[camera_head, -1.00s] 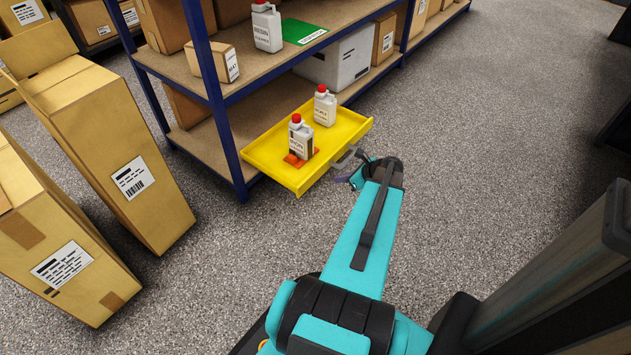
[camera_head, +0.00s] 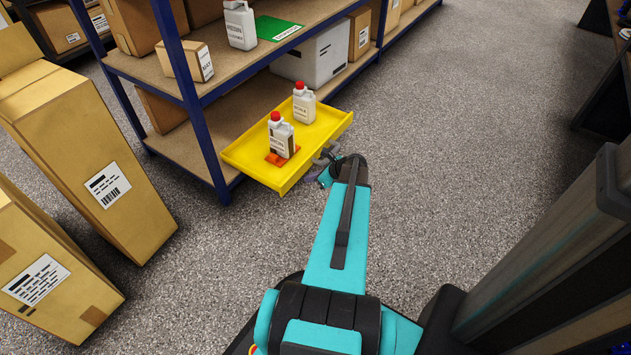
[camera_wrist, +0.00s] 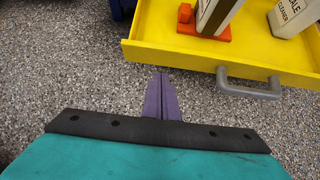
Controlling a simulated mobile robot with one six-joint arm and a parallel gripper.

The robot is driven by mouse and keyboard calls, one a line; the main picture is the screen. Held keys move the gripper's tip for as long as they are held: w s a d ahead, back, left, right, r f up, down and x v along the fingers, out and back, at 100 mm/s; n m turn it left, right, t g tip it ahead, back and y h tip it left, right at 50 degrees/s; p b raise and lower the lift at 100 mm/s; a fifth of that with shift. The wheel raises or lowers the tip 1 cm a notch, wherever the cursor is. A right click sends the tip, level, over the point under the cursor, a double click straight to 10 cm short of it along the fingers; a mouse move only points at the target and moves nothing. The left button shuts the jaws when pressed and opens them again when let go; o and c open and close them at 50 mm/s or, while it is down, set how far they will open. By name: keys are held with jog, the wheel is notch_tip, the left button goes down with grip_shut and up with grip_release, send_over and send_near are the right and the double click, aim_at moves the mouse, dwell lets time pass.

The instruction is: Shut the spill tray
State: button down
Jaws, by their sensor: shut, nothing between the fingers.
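The yellow spill tray (camera_head: 262,172) is pulled out from the lower shelf of the blue rack. Two white bottles with red caps stand in it, a nearer one (camera_head: 282,138) by an orange piece (camera_head: 275,158) and a farther one (camera_head: 304,104). The grey handle (camera_wrist: 250,90) is on the tray's front wall. In the wrist view my gripper (camera_wrist: 161,76) shows purple fingers together, empty, just short of the tray front and left of the handle. In the head view my gripper (camera_head: 323,178) is beside the handle, partly hidden by my arm. I cannot tell whether it touches the tray.
Tall cardboard boxes (camera_head: 95,150) stand on the floor to the left. The rack's blue post (camera_head: 205,140) is beside the tray. The upper shelf holds a white bottle (camera_head: 240,25), a small box (camera_head: 185,62) and a green mat (camera_head: 275,30). The speckled floor to the right is clear.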

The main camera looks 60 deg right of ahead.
aim_at(294, 176)
jog(key=shift+w+f+b, duration=0.25)
jog(key=shift+w+b, duration=0.15)
jog(key=shift+w, duration=0.5)
jog(key=shift+w+f+b, duration=0.25)
jog(key=shift+w+b, duration=0.1)
jog(key=shift+w, duration=0.6)
jog(key=shift+w+f+b, duration=0.25)
jog(key=shift+w+b, duration=0.15)
jog(key=shift+w, duration=0.5)
